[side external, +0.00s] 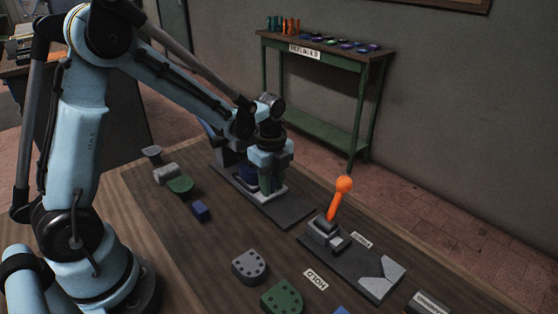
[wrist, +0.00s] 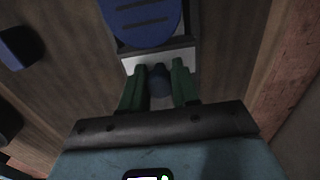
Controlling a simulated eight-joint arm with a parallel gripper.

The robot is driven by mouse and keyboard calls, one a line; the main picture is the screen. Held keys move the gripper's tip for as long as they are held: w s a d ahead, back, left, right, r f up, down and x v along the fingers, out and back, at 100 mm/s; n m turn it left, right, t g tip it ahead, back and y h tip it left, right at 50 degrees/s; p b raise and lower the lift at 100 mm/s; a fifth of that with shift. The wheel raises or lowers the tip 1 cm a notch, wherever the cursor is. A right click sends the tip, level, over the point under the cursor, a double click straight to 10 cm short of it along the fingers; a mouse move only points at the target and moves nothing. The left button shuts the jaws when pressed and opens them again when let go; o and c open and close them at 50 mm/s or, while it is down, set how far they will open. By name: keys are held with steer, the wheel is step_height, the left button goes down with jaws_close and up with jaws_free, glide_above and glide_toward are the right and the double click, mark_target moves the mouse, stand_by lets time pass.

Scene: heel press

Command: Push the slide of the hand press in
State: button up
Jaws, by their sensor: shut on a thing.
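The hand press (side external: 285,210) stands on a dark base plate on the wooden table, in the middle of the side view. My gripper (side external: 268,165) is down over it and hides much of it. In the wrist view, my gripper's two green fingers (wrist: 160,82) are closed around a small dark blue knob (wrist: 160,78). The knob is at the near edge of a pale slide (wrist: 184,57). A blue rounded piece (wrist: 145,22) with dark slots lies on the slide, just beyond the fingers. How far the slide is in cannot be told.
A second fixture with an orange-knobbed lever (side external: 340,195) stands to the right. Grey (side external: 249,265) and green (side external: 282,297) heel pieces lie at the front. A shelf table (side external: 325,45) stands behind.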

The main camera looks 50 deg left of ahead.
steer(key=shift+a, duration=2.15)
steer(key=o, duration=0.5)
steer(key=shift+a, duration=0.15)
steer(key=shift+c, duration=0.2)
steer(key=o, duration=1.1)
steer(key=shift+o, duration=0.2)
steer(key=shift+r, duration=1.75)
steer(key=shift+d+r, duration=0.35)
steer(key=shift+d, duration=0.45)
steer(key=shift+d+r, duration=0.3)
steer(key=shift+d, duration=0.45)
steer(key=shift+d+r, duration=0.35)
steer(key=shift+d, duration=0.45)
